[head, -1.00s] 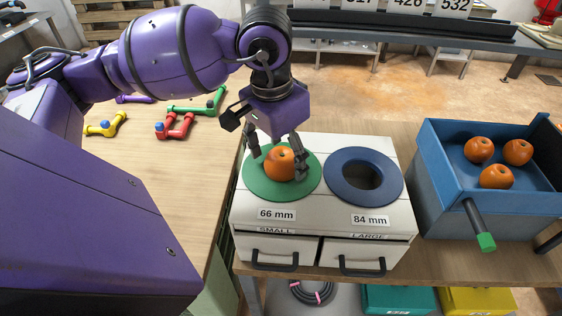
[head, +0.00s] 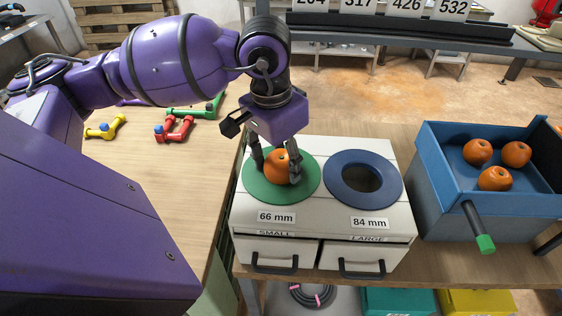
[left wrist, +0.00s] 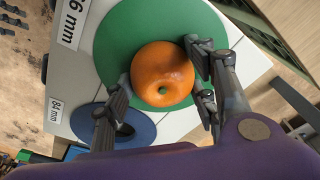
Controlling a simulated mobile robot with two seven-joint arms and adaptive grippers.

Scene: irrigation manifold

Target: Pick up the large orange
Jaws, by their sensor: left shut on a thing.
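The large orange (head: 277,167) sits at the middle of the green ring (head: 254,191) marked 66 mm, on the white sorting box (head: 330,226). My left gripper (head: 275,168) reaches down from above with its fingers on either side of the orange, shut on it. In the left wrist view the orange (left wrist: 163,74) lies between the finger pads (left wrist: 158,82), with the green ring (left wrist: 125,28) behind it. The opening under the orange is hidden. My right gripper is not in view.
The blue ring (head: 335,193) marked 84 mm has an open hole beside the green one. A blue crate (head: 432,190) with several oranges stands at the right. Red (head: 180,131), green and yellow (head: 104,128) pipe pieces lie on the table at the left.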

